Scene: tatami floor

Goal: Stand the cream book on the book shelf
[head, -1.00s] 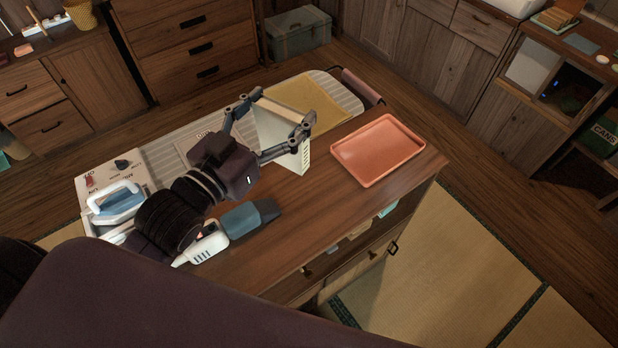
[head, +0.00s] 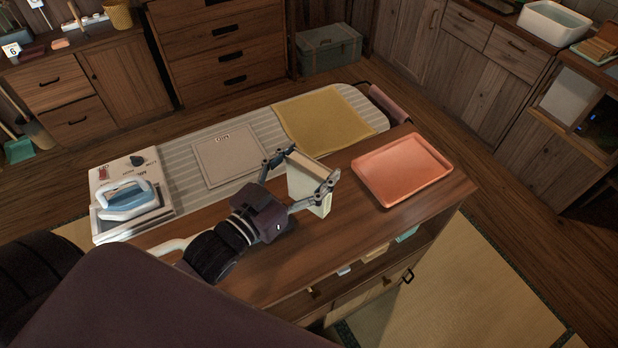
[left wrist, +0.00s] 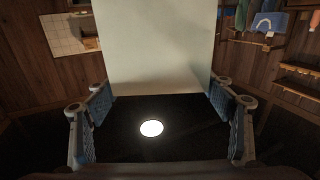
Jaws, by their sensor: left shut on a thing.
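The cream book (head: 308,187) is held in my left gripper (head: 303,168), above the wooden desk and left of the orange tray. In the head view, its fingers are on either side of the book, which looks roughly upright. In the left wrist view, the book (left wrist: 157,45) shows as a broad pale face between the two fingers (left wrist: 157,115). The desk front has an open compartment (head: 347,280) with a few small items in it. I cannot tell whether this compartment is the book shelf. My right gripper is not in view.
The orange tray (head: 402,170) lies at the desk's right end. A yellow cloth (head: 322,118) and a beige square panel (head: 230,155) lie on the striped board behind. An iron (head: 128,200) stands at the left. Bare desktop (head: 345,228) lies near the front edge.

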